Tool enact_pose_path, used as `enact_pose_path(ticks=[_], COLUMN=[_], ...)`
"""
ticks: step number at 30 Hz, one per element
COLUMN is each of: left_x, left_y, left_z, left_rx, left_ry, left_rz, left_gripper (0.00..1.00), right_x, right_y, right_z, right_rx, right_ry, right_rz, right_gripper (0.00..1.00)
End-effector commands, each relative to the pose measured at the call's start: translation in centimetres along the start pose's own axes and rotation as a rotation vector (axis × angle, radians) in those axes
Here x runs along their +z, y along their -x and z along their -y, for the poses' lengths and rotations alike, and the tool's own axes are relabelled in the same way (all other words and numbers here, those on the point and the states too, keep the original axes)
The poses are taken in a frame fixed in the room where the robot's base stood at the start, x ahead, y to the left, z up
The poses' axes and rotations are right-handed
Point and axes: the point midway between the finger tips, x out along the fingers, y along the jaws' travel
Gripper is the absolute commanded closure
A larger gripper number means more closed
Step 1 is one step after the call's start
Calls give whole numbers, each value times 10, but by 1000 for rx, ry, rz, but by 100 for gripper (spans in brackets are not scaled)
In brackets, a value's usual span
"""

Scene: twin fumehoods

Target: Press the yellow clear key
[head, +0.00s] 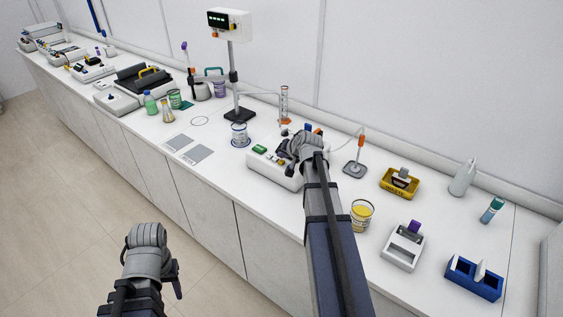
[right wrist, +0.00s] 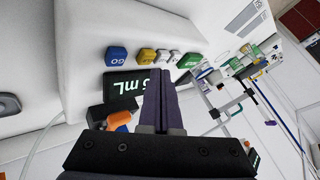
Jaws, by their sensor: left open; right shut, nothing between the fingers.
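The yellow key (right wrist: 146,56) shows in the right wrist view in a row on a white device, between the blue GO key (right wrist: 116,56) and small white keys (right wrist: 169,57). A dark display (right wrist: 128,84) reading "mL" lies beside the row. My right gripper (right wrist: 159,80) is shut and empty. Its tips appear over the display's edge, close to the yellow key; contact cannot be told. In the head view, my right gripper (head: 287,149) is over the white device (head: 266,171) and hides part of it. My left gripper (head: 149,238) is open and empty, off the bench front.
A yellow-filled beaker (head: 361,214) stands right of my right arm. A stand with an orange clamp (head: 355,168) is behind it. Grey pads (head: 187,148) lie further left. The floor below my left gripper is clear.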

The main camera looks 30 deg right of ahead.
Motion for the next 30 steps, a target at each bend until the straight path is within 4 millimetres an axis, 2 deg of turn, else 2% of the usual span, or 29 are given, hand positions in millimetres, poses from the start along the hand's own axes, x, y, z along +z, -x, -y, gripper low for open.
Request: enact_pose_path(ticks=[23,30], left_x=[0,0], left_y=[0,-8], left_z=[0,-1], left_rx=[0,0], left_ry=[0,0], left_rz=[0,0], left_gripper=[50,50], right_x=[0,4], right_y=[0,-6], right_z=[0,-4], right_rx=[0,0], right_ry=[0,0], right_rz=[0,0], right_gripper=[100,100])
